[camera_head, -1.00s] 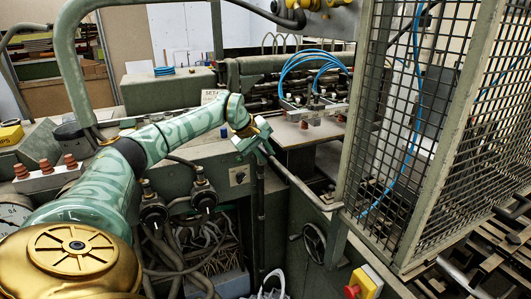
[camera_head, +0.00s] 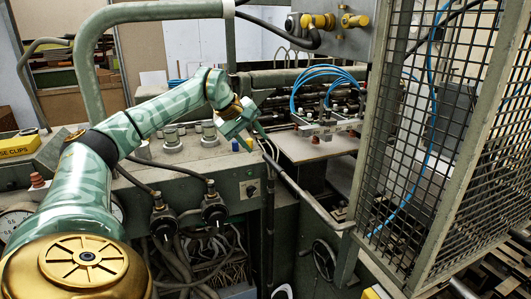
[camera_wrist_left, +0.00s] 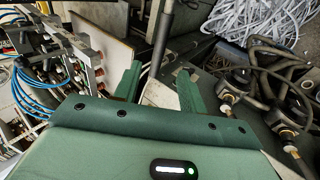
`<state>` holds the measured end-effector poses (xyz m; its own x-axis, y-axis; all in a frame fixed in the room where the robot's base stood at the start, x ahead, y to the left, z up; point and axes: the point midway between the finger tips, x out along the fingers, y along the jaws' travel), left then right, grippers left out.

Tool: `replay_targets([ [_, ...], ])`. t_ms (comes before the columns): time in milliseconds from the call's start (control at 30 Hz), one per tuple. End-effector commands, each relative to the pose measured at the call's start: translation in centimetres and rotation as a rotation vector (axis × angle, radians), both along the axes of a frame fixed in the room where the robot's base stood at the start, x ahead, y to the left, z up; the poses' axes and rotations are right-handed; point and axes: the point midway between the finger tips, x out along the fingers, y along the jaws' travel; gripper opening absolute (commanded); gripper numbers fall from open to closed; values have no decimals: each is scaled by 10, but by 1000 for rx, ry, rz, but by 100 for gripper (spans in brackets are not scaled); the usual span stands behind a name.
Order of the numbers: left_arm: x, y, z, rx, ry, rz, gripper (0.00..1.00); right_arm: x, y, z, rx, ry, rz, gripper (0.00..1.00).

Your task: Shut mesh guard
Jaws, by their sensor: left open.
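The mesh guard (camera_head: 459,150) is a tall greenish-grey frame with dark wire mesh, filling the right of the head view. A slanted bar (camera_head: 300,191) runs from its lower left corner up toward my left gripper (camera_head: 258,135). My left gripper is open near the bar's upper end. My right gripper is not in view.
Blue hoses (camera_head: 322,72) arch over the feeder plate (camera_head: 318,148) behind the bar. A handwheel (camera_head: 323,259) sits below the bar. Two black cable connectors (camera_head: 214,212) stick out of the front panel. A green pipe arch (camera_head: 150,12) stands above my left arm.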

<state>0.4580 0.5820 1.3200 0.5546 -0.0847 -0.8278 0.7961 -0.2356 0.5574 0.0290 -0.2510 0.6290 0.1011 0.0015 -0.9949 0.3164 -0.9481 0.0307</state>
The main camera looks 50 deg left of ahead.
Motion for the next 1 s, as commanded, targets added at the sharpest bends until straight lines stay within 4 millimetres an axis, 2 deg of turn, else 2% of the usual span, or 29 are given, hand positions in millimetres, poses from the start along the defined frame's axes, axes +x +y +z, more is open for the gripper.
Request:
replay_targets([
  [33, -6, 2, 11, 2, -3, 2, 41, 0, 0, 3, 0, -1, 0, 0],
  [100, -12, 3, 20, 2, -2, 2, 41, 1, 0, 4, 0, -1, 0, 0],
  [267, -21, 5, 32, 1, -1, 1, 41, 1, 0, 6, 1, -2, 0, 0],
  [1000, -22, 5, 33, 1, -1, 0, 41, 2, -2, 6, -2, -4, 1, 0],
])
